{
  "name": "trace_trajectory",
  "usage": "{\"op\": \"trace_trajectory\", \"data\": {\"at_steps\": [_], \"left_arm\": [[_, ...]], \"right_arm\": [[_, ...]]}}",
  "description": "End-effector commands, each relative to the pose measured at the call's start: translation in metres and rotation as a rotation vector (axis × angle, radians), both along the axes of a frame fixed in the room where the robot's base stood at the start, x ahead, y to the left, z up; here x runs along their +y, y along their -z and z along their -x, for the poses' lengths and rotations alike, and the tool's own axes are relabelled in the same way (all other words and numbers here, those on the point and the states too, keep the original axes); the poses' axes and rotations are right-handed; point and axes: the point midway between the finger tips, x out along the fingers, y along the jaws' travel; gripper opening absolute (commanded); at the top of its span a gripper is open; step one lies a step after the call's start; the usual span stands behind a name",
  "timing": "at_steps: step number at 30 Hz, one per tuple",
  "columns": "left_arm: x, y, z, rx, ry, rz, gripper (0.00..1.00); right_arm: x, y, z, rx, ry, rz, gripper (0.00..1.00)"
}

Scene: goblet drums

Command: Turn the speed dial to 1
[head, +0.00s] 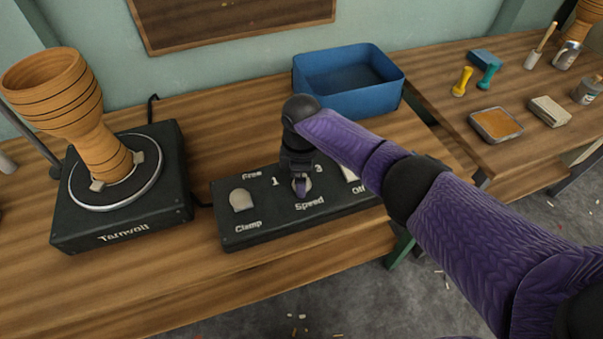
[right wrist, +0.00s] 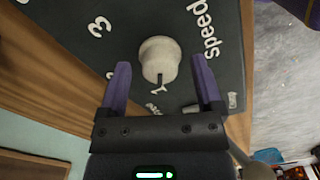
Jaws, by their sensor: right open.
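The speed dial (right wrist: 158,60) is a pale round knob on the black control panel (head: 260,227). It also shows small in the head view (head: 302,183), partly hidden by my right gripper. In the right wrist view its dark pointer mark faces down, close to the printed 1 (right wrist: 158,88). The 3 (right wrist: 100,27) is printed at the upper left; another numeral is partly hidden by a finger. My right gripper (right wrist: 160,72) is open, its purple fingers on either side of the dial with a visible gap each side. My left gripper is not in view.
The panel also has a Clamp/Free knob (head: 241,200) and an Off switch (head: 350,174), partly behind my arm. Left stands a black turntable unit (head: 125,220) bearing a wooden goblet drum (head: 70,100). A blue bin (head: 350,101) sits behind; a side table holds small tools.

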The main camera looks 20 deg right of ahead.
Motion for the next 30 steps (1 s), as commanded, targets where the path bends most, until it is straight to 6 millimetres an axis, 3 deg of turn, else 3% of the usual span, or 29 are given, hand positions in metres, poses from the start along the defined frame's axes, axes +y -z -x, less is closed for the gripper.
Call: {"op": "trace_trajectory", "data": {"at_steps": [5, 10, 15, 30], "left_arm": [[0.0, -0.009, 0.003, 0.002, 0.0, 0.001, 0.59], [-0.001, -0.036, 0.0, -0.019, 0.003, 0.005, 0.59], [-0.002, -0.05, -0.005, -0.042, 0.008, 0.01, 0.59], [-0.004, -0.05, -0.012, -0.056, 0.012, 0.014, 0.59]], "right_arm": [[0.0, -0.013, 0.0, -0.002, 0.0, 0.0, 0.84], [0.0, -0.061, -0.001, -0.006, -0.001, -0.001, 0.84], [0.0, -0.093, -0.001, -0.003, 0.0, -0.001, 0.84], [0.0, -0.099, 0.0, 0.0, 0.0, 0.0, 0.84]]}}
